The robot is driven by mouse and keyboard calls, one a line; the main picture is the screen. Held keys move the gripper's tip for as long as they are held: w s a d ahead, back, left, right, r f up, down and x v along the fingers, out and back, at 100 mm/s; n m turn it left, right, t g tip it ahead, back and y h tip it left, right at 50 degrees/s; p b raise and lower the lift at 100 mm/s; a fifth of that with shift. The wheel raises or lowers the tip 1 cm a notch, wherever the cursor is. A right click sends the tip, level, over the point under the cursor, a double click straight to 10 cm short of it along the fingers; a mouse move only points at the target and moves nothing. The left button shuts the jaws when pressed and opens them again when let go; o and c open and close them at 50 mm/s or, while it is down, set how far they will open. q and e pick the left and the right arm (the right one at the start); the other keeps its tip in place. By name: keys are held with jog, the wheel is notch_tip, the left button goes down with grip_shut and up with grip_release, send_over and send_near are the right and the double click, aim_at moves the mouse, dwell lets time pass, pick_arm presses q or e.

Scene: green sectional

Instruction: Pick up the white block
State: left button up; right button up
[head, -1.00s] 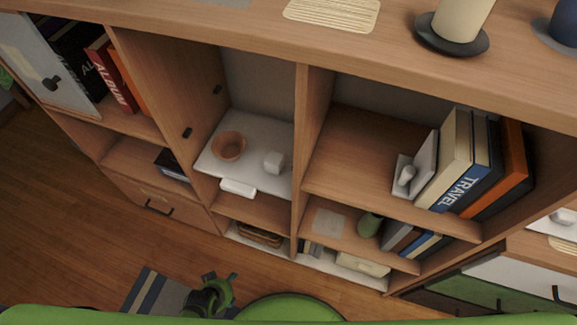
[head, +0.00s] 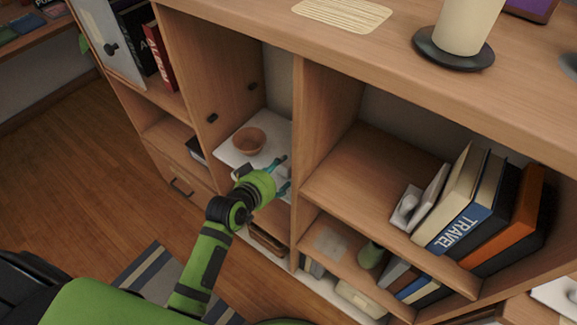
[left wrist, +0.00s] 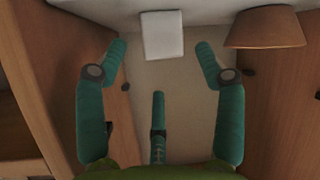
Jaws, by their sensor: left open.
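The white block (left wrist: 162,36) shows in the left wrist view on a pale shelf surface, straight ahead between my left gripper's fingers (left wrist: 161,62). That view appears upside down. A gap shows between the block and both side fingers, so they do not touch it. In the head view my left gripper (head: 281,176), with teal fingers, is open and reaches into the middle cabinet compartment. It largely hides the block there. My right gripper is not in view.
A terracotta bowl (head: 249,141) stands on the white shelf board (head: 228,151) near the block; it also shows in the left wrist view (left wrist: 265,28). A wooden upright (head: 298,175) borders the compartment on the right. Books (head: 476,205) and a candle (head: 464,25) are farther right.

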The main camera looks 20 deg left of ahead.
aim_at(283, 169)
pick_arm(q)
jog(key=x, duration=0.4)
jog(key=shift+w+f, duration=0.2)
jog(key=shift+f, duration=0.05)
jog(key=shift+w+d+f, duration=0.1)
jog(key=shift+w+f, duration=0.15)
jog(key=shift+w, duration=0.1)
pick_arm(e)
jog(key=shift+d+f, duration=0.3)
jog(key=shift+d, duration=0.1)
pick_arm(q)
jog(key=shift+f, duration=0.1)
jog(key=c, duration=1.1)
notch_tip(283, 169, up, 9)
jog(key=shift+r+p, duration=0.1)
jog(key=shift+p, duration=0.4)
jog(key=shift+c, duration=1.3)
jog(key=shift+r, duration=0.55)
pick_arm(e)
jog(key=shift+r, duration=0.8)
